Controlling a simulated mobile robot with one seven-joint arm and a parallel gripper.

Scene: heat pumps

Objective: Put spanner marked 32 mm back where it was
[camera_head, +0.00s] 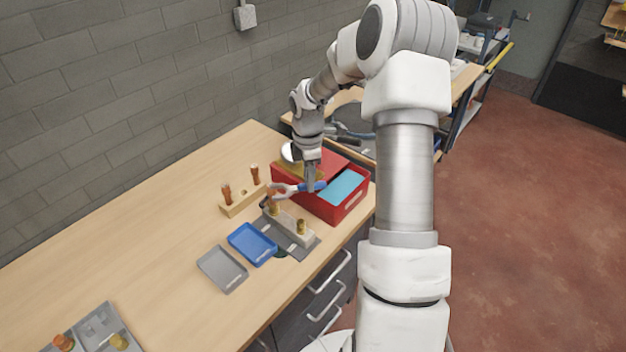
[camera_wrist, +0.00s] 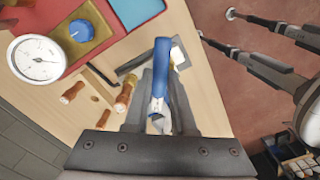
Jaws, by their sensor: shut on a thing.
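My gripper (camera_head: 311,186) is shut on a blue-handled tool with a pale metal head, which I take to be the spanner (camera_head: 284,190). It is held above the bench, just in front of the red box. In the wrist view the blue handle of the spanner (camera_wrist: 161,62) points up and away from my gripper (camera_wrist: 160,122), with its metal part close to the fingers. No 32 mm marking can be read. The red box (camera_head: 347,211) has a pale blue part on top and a small label on its side.
The wooden bench (camera_head: 150,235) has free room at left. A wooden rack (camera_head: 238,205) with copper fittings, a grey stand (camera_head: 285,228) with brass pieces, a blue tray (camera_head: 250,245) and a grey tray (camera_head: 222,270) lie nearby. A gauge (camera_wrist: 38,60) shows in the wrist view.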

